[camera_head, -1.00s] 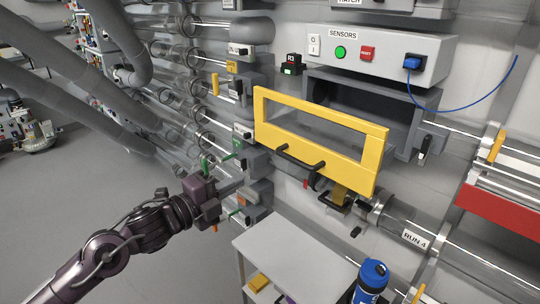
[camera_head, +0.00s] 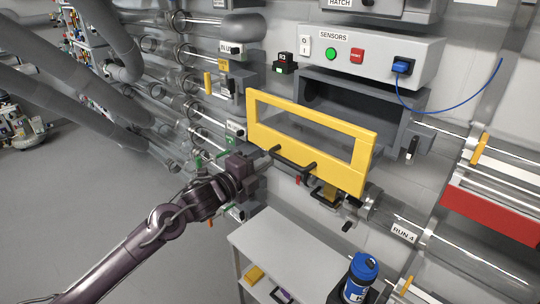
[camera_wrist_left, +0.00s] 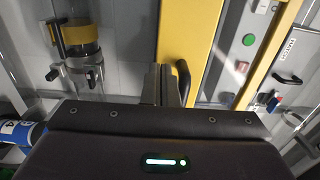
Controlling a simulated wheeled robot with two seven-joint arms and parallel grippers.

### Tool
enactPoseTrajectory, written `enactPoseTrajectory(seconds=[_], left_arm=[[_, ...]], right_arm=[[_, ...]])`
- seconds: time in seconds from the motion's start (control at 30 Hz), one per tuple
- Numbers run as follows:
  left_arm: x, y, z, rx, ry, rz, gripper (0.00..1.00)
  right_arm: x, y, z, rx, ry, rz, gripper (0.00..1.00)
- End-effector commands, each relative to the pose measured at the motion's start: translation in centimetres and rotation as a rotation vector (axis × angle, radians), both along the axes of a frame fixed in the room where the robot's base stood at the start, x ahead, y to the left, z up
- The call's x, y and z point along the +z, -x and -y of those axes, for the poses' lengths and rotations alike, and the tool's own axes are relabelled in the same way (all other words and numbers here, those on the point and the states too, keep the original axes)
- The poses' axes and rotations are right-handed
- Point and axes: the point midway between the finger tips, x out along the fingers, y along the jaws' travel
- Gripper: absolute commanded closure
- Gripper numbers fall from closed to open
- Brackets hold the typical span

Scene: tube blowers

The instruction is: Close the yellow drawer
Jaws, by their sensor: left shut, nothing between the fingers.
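The yellow drawer (camera_head: 361,158) is a yellow frame with a window, standing out from its grey housing (camera_head: 425,98) on the wall, so it is open. Its black handle (camera_head: 295,163) is on the lower part of the front. My left gripper (camera_head: 270,157) is shut and empty, by the left end of the handle. In the left wrist view the closed fingers (camera_wrist_left: 164,84) point at the yellow front (camera_wrist_left: 188,38), with the black handle (camera_wrist_left: 184,80) just right of them. I cannot tell whether they touch. My right gripper is not in view.
A grey sensor box (camera_head: 385,52) with buttons and a blue cable sits above the drawer. Clear tubes with valves line the wall at left. A small grey table (camera_head: 270,235) stands below, with a blue bottle (camera_head: 358,275) at its right. Open floor lies at left.

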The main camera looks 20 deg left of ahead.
Motion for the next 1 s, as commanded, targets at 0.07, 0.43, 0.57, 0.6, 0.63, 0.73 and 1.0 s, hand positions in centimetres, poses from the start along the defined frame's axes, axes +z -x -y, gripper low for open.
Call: enactPoseTrajectory(seconds=[0.07,0.43,0.57,0.6,0.63,0.73,1.0], left_arm=[[0.4,-0.9,0.3,0.001,0.003,0.001,1.0],[-0.1,-2.0,0.7,-0.001,-0.001,-0.001,1.0],[-0.1,-2.0,0.7,-0.001,0.0,0.0,1.0],[-0.1,-2.0,0.7,-0.001,0.0,0.0,1.0],[-0.1,-2.0,0.7,0.0,0.0,0.0,1.0],[-0.1,-2.4,0.8,0.0,0.0,0.001,1.0],[-0.1,-6.1,2.2,0.0,0.001,0.007,1.0]], right_arm=[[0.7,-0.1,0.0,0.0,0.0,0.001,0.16],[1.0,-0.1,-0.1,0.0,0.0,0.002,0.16],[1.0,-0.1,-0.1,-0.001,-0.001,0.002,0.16],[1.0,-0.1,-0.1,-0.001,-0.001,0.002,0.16],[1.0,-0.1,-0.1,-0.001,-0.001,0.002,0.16],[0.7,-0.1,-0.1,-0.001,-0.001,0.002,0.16],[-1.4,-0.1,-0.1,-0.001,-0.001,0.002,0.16]])
